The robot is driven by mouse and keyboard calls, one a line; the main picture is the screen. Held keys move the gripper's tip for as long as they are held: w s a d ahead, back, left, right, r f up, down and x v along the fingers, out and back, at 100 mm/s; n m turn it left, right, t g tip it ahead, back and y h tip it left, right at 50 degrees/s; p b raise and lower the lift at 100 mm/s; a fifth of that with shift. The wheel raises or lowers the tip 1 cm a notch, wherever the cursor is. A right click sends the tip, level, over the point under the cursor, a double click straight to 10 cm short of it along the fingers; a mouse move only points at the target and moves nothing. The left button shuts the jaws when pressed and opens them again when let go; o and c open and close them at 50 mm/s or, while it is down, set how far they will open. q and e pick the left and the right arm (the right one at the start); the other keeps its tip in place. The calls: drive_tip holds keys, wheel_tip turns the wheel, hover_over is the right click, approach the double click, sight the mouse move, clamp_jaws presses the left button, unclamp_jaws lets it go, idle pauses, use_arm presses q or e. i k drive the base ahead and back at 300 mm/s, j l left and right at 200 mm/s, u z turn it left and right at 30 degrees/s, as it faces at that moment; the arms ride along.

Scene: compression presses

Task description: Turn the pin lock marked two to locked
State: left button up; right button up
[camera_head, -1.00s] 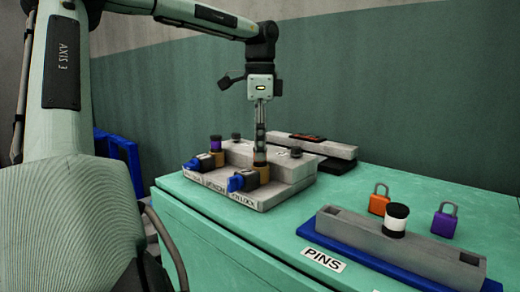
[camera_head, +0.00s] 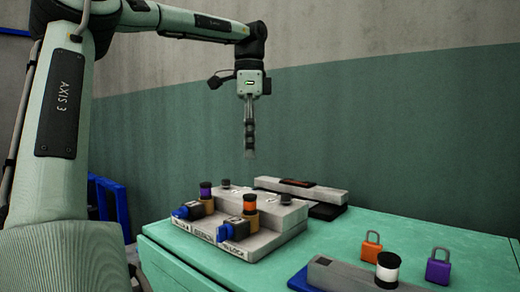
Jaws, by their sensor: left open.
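A grey stepped lock block (camera_head: 262,238) sits on the green table. Two dark locks with blue ends are on its front step, a left one (camera_head: 188,210) and a right one (camera_head: 235,230). A purple-and-black pin (camera_head: 206,195) stands upright behind the left lock, and an orange pin with a dark top (camera_head: 250,203) stands behind the right lock. Labels on the block's front are too small to read surely, so I cannot tell which lock is marked two. My left gripper (camera_head: 250,155) is open and empty, pointing down in the air above the orange pin, apart from it. My right gripper is out of view.
A white-and-black pin (camera_head: 387,268) stands in a grey holder (camera_head: 340,275) at the front right. An orange padlock (camera_head: 371,247) and a purple padlock (camera_head: 438,267) stand near it. A grey bar-like device (camera_head: 325,195) lies behind the block. Table between is clear.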

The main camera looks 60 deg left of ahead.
sight(224, 232)
drive_tip(key=k, duration=1.5)
